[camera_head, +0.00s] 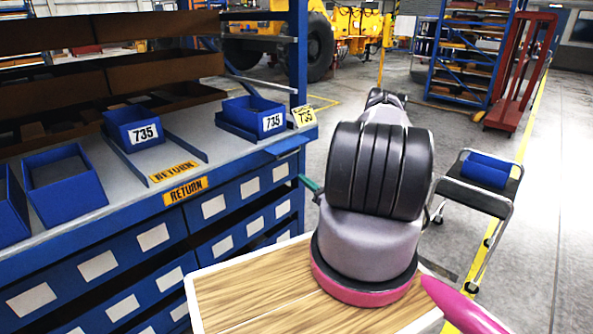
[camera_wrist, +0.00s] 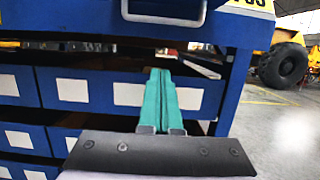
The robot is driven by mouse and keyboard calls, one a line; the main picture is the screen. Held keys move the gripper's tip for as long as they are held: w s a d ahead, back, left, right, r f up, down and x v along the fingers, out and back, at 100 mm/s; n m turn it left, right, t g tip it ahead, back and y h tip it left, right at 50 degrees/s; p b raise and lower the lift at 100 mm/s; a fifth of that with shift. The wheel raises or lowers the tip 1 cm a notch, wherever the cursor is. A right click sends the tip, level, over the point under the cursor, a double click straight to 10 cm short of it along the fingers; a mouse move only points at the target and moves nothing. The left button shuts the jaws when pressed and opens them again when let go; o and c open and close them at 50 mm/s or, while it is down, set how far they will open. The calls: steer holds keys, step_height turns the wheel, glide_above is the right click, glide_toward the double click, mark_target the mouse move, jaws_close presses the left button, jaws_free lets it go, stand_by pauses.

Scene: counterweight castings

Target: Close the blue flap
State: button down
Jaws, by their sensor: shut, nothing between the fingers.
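A blue flap (camera_head: 289,145) juts from the upper front edge of the blue rack at its right end, in the head view. In the wrist view a blue panel (camera_wrist: 90,17) with a pale bar handle (camera_wrist: 165,17) crosses the top; it appears to be the same flap. My gripper (camera_wrist: 160,72) has teal fingers pressed together, empty, below the handle and apart from it in the picture. In the head view the teal tip of my gripper (camera_head: 306,182) shows just below and right of the flap. My arm hides the rest of the gripper.
The blue rack has drawer fronts with white labels (camera_head: 153,237) under a grey shelf. Blue bins marked 735 (camera_head: 135,128) stand on the shelf, near yellow RETURN labels (camera_head: 186,191).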

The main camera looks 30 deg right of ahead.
mark_target(288, 149)
steer(key=w+a+r, duration=0.2)
steer(key=w+r, duration=0.3)
steer(key=w, duration=0.1)
steer(key=shift+a+r, duration=0.15)
steer(key=shift+r, duration=0.2)
steer(key=shift+r, duration=0.1)
steer(key=shift+r+g, duration=0.1)
steer(key=shift+g, duration=0.2)
